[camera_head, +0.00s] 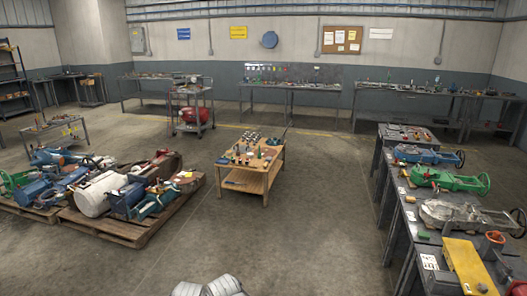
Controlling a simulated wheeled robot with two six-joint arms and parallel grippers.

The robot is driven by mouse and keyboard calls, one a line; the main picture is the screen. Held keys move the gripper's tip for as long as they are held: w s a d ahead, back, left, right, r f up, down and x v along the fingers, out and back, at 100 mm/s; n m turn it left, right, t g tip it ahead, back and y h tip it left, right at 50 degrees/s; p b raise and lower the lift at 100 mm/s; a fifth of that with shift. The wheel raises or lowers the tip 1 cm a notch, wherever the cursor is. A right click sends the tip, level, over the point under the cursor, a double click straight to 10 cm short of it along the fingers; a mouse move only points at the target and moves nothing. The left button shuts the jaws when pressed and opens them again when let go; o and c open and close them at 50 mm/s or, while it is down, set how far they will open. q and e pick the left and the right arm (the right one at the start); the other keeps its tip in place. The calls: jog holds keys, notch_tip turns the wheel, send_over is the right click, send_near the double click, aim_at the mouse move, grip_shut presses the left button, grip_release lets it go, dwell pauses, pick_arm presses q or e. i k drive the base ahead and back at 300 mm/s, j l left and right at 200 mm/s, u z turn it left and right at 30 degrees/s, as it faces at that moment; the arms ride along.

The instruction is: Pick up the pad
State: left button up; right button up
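I cannot pick out a pad with certainty; the small items on the tables and benches are too small to tell apart. A low wooden table (268,180) stands in the middle of the floor with many small items on its top and a lower shelf.
Wooden pallets (140,235) with machine parts and a white tank (101,193) stand at left. A long bench at right holds a blue machine (428,156), a green machine (450,179) and a yellow part (468,265). The floor between (300,245) is clear.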

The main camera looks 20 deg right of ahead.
aim_at(425, 236)
jog(key=i+l+z, duration=0.15)
jog(key=i, duration=0.35)
jog(key=i+l+z, duration=0.15)
jog(key=i, duration=0.35)
jog(key=i+l, duration=0.55)
jog(key=i, duration=0.15)
jog(key=i+l+z, duration=0.2)
jog(key=l, duration=0.15)
jog(key=l+z, duration=0.15)
jog(key=l, duration=0.2)
jog(key=i+l+z, duration=0.2)
jog(key=l, duration=0.15)
jog(key=k, duration=0.05)
